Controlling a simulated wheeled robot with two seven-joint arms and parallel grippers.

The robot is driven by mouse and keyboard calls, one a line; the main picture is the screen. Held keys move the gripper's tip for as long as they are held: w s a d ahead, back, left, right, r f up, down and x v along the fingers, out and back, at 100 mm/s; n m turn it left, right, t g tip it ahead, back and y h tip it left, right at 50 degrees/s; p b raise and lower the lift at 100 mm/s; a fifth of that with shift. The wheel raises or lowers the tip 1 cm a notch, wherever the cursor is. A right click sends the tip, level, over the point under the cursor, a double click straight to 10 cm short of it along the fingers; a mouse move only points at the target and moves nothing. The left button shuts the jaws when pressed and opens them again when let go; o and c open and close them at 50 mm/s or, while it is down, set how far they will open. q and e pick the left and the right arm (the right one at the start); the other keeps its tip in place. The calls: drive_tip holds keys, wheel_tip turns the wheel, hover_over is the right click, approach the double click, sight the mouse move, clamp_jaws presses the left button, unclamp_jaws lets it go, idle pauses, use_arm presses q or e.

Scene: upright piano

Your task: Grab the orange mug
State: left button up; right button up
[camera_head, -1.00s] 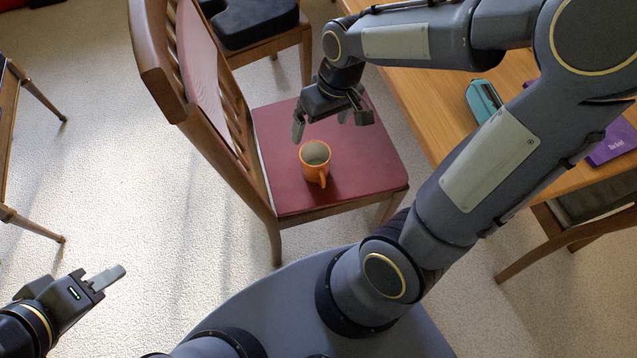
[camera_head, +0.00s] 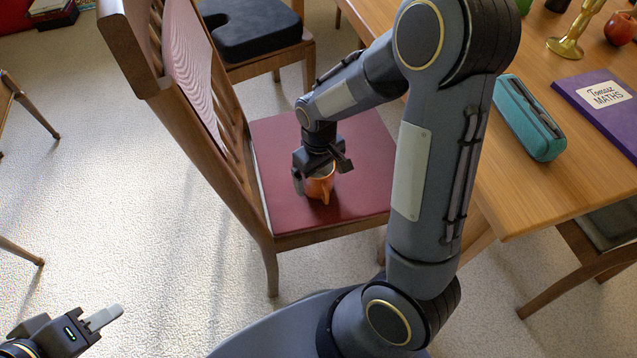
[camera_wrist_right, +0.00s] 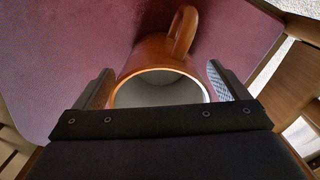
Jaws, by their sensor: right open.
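The orange mug (camera_head: 321,187) stands upright on the red seat of a wooden chair (camera_head: 365,150), its handle toward the chair's front edge. My right gripper (camera_head: 322,178) is open above the mug, with its fingers lowered around the rim. In the right wrist view the mug (camera_wrist_right: 157,62) lies between the two open fingers (camera_wrist_right: 160,88), with its pale inside showing and its handle pointing away.
The chair back (camera_head: 190,75) rises close on the left of my right gripper. A wooden table (camera_head: 500,195) on the right holds a teal case (camera_head: 530,115), a purple book (camera_head: 605,100) and a brass object (camera_head: 568,45). A second chair with a black cushion (camera_head: 250,28) stands behind.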

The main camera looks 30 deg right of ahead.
drive_tip(key=shift+f, duration=0.25)
drive_tip(key=c, duration=1.2)
drive_tip(key=shift+r, duration=0.1)
drive_tip(key=shift+c, duration=0.2)
